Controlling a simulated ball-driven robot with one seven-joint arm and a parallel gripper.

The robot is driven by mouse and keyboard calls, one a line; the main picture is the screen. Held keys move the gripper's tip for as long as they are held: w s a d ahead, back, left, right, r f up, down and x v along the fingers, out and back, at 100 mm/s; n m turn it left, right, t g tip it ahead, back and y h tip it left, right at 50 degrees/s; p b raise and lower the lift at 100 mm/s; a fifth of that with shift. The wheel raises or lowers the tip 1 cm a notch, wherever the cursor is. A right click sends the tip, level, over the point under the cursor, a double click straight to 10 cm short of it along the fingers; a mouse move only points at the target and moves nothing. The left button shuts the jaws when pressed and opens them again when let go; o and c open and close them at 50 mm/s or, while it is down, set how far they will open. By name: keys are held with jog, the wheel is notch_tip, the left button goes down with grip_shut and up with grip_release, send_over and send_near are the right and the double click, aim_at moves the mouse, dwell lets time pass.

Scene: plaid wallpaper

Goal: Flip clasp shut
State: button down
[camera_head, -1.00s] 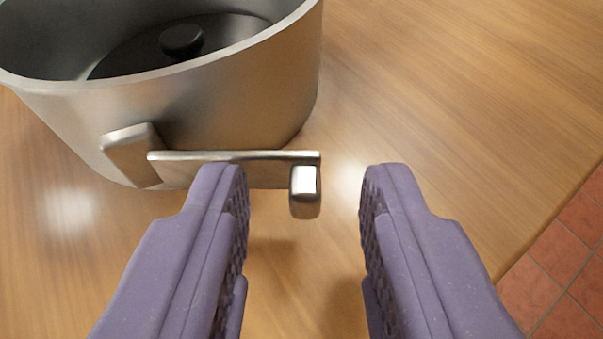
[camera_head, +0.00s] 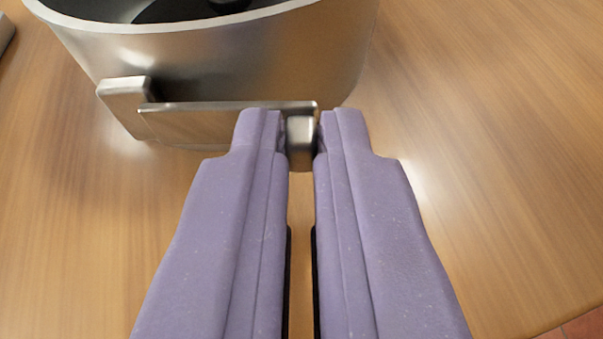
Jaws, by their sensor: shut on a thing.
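The clasp is a flat metal bar (camera_head: 205,122) on the outside of a metal pot (camera_head: 230,62). Its left end meets a metal block (camera_head: 124,98) on the pot's wall. Its right end carries a small metal knob (camera_head: 300,136). My gripper (camera_head: 300,140) has two purple fingers, shut on the knob, with one finger on each side of it. The fingers hide part of the bar's right end. Whether the bar touches the pot's wall along its length I cannot tell.
The pot stands on a wooden table (camera_head: 480,150) with clear room to the right. A dark round knob shows inside the pot. A grey object (camera_head: 4,32) is at the far left edge. Reddish tiled floor (camera_head: 585,325) shows beyond the table's edge at lower right.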

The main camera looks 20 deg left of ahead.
jog(key=shift+n+y, duration=0.3)
jog(key=c, duration=1.2)
grip_release()
jog(key=p+v, duration=0.3)
jog(key=v, duration=0.4)
jog(key=shift+s+r, duration=0.25)
jog(key=shift+r, duration=0.05)
jog(key=shift+d, duration=0.15)
